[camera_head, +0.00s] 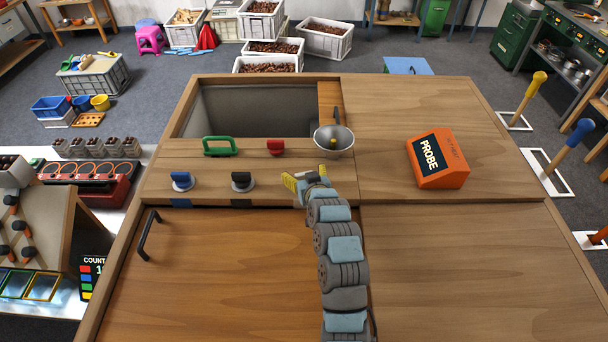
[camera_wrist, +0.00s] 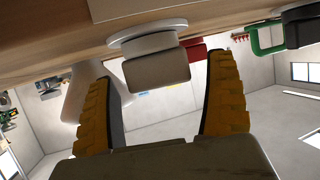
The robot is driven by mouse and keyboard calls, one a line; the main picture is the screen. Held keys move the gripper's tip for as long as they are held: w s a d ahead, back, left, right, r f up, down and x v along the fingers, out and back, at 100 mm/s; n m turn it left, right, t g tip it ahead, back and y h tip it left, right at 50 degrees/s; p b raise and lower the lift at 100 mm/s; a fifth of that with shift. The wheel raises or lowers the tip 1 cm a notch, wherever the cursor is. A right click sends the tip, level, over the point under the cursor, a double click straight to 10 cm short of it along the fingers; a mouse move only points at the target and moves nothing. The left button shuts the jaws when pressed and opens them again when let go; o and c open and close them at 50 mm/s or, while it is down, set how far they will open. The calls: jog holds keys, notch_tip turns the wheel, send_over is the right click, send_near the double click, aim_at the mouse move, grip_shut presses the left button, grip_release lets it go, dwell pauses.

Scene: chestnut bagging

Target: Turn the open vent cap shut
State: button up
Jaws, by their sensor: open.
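A pale grey-beige knob (camera_wrist: 157,72) on a round white base (camera_wrist: 148,38) sits between my fingers in the wrist view; it appears to be the vent cap, though no label shows. My gripper (camera_wrist: 160,85) is open, with one yellow finger on each side of the knob and visible gaps on both sides. In the head view my gripper (camera_head: 306,177) is at the panel's front strip, right of the black knob (camera_head: 242,181), and largely hides the pale knob. Whether the cap is open or shut is hard to tell.
A blue knob (camera_head: 181,181), a red knob (camera_head: 275,147) and a green handle (camera_head: 220,146) are on the same panel. A metal bowl (camera_head: 334,141) is just behind my gripper. An orange PROBE box (camera_head: 438,160) stands to the right. The front wooden surface (camera_head: 220,265) is mostly clear.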

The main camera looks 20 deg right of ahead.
jog(key=c, duration=1.2)
jog(key=shift+r+p, duration=0.1)
jog(key=shift+p, duration=0.45)
jog(key=shift+m+h+p, duration=0.3)
jog(key=shift+h+p, duration=0.1)
jog(key=shift+p, duration=0.15)
jog(key=shift+f+m+g+h+p, duration=0.2)
jog(key=shift+m+g+h+p, duration=0.1)
jog(key=shift+m+h+p, duration=0.75)
jog(key=shift+h, duration=0.35)
jog(key=o, duration=1.2)
